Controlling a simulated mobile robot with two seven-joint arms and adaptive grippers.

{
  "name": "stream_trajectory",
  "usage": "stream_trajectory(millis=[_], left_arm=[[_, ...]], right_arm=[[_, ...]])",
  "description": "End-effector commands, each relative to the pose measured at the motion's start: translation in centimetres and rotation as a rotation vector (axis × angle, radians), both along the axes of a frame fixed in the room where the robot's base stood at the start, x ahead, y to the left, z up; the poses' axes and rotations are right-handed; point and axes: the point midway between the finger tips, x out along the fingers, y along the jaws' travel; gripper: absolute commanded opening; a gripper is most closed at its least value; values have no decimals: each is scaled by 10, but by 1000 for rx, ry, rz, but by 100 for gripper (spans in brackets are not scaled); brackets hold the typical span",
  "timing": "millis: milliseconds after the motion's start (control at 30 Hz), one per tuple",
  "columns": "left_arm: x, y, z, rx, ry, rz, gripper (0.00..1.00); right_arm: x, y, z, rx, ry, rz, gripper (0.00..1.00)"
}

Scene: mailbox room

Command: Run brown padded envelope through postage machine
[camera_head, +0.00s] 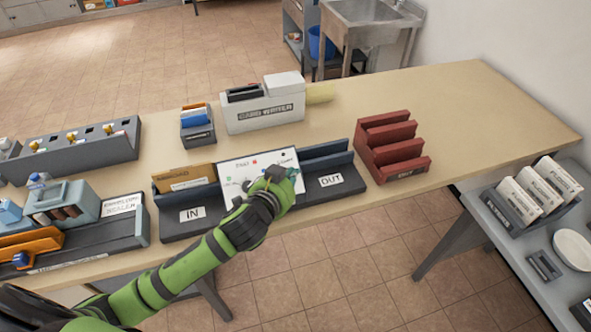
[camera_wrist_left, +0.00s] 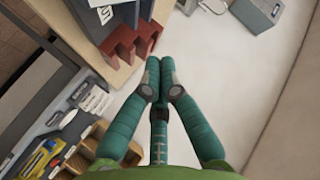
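The postage machine is a dark unit with a tilted white panel (camera_head: 232,172), an IN tray (camera_head: 178,226) on its left and an OUT tray (camera_head: 345,191) on its right. A brown envelope (camera_head: 180,173) with dark lettering and a white label stands in the IN side. My left gripper (camera_head: 286,175) is over the right part of the white panel and hides some of it; I cannot tell whether it touches. In the left wrist view its green fingers (camera_wrist_left: 158,72) are together with nothing visible between them. My right gripper is not in view.
A red rack (camera_head: 392,147) stands right of the machine, and a card writer (camera_head: 262,112) behind it. A grey sealing unit (camera_head: 95,225) is at the left. The table (camera_head: 480,110) is clear at the right. A side table (camera_head: 535,235) holds white packets.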

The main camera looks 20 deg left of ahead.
Motion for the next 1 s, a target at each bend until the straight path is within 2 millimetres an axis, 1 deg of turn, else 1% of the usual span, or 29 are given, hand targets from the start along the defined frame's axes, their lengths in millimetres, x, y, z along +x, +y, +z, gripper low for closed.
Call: stream_trajectory(millis=[33,133,533,667,1000], left_arm=[[1,-2,8,4,-16,-8,0],[2,-3,16,6,-35,-16,0],[3,-4,16,6,-38,-17,0],[6,-1,7,7,-38,-18,0],[28,14,-35,9,-38,-17,0]], right_arm=[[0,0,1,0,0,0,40],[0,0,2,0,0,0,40],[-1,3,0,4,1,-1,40],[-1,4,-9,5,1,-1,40],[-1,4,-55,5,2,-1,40]])
